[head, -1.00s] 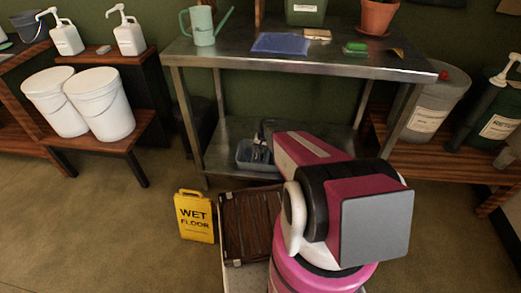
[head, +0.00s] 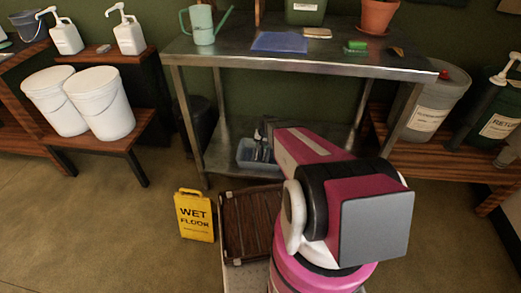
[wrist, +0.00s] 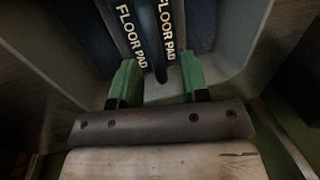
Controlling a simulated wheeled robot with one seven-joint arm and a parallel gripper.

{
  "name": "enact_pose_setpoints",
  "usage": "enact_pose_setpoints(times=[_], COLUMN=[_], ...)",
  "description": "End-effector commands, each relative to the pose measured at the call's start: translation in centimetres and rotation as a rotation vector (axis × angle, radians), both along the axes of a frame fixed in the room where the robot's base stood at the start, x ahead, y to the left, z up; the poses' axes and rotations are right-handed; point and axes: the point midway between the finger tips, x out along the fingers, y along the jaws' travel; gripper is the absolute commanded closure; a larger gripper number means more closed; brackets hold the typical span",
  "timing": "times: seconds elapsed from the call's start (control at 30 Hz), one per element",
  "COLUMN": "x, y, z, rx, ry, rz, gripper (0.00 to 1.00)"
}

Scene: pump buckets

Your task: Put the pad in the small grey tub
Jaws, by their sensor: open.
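A small blue-grey tub (head: 243,157) sits on the lower shelf of the metal table in the head view. Dark upright items with light edges stand in it. In the wrist view two dark strips lettered FLOOR PAD show close up: the left one (wrist: 132,35) and the right one (wrist: 167,30). I cannot tell whether they are one pad or two. The tub wall (wrist: 228,55) is around them. The green fingertips of my gripper (wrist: 158,82) are open, apart on either side of the lower end of the dark items. I see no grip or clear contact.
The metal table (head: 205,52) is above the tub, with a blue cloth (head: 279,42) and a green sponge (head: 356,46) on top. A yellow wet-floor sign (head: 194,215) stands at the front left. White buckets (head: 100,103) are at left, and a large grey container (head: 430,105) at right.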

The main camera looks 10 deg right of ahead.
Motion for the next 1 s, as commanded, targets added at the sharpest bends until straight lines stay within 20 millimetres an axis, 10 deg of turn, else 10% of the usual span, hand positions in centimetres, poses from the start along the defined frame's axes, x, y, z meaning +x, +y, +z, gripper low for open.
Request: enact_pose_setpoints(times=[0.3,0.67,1.0], x=[-0.6,-1.2,-12.6], y=[-1.3,-1.8,-0.3], z=[6.7,10.3,19.2], rx=[0.000,-0.003,-0.100], ry=[-0.001,0.002,0.009], rz=[0.000,0.005,0.170], gripper=[0.58,0.58,0.58])
